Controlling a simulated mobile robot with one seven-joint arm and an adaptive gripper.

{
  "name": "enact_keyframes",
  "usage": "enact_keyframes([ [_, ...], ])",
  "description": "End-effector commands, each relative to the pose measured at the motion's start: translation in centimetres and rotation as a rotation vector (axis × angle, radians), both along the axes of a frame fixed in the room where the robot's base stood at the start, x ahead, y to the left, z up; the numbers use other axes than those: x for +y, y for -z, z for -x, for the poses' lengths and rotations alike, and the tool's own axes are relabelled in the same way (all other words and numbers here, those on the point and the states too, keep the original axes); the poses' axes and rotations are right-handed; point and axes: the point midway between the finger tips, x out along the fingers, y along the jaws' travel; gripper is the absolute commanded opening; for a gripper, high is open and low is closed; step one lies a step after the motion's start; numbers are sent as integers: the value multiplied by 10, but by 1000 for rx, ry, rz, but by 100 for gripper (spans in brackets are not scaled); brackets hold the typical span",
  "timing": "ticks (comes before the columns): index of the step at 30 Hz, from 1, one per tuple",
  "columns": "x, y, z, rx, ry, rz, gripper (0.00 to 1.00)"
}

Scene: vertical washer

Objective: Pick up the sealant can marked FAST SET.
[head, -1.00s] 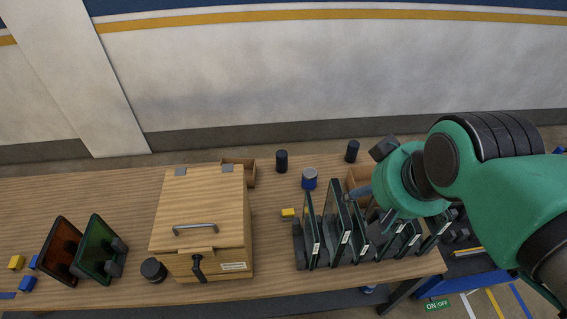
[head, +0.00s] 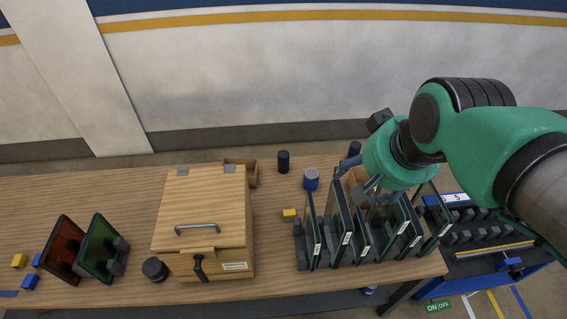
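A blue can with a light top (head: 311,180) stands upright on the wooden table behind the rack of glass panes. Dark cylinders stand at the back of the table, one at centre (head: 283,161) and one further right (head: 354,148), partly hidden by my arm. Another dark cylinder (head: 155,269) is at the front beside the wooden box. No FAST SET marking can be read on any of them. My gripper (head: 356,176) is above the glass panes, right of the blue can. Its fingers are spread apart, with nothing seen between them.
A lidded wooden box (head: 203,222) stands left of centre. Upright glass panes (head: 338,227) fill a rack at the table's front right, below my arm. A small open wooden tray (head: 241,172) is behind the box. Coloured panes (head: 104,250) stand at left. The table's back left is clear.

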Motion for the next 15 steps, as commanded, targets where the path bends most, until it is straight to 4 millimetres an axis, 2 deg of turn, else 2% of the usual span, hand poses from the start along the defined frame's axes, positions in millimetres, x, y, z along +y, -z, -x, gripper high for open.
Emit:
enact_keyframes([
  [6,9,-6,-52,23,156,-111,68],
  [15,22,-4,-125,56,384,-262,68],
])
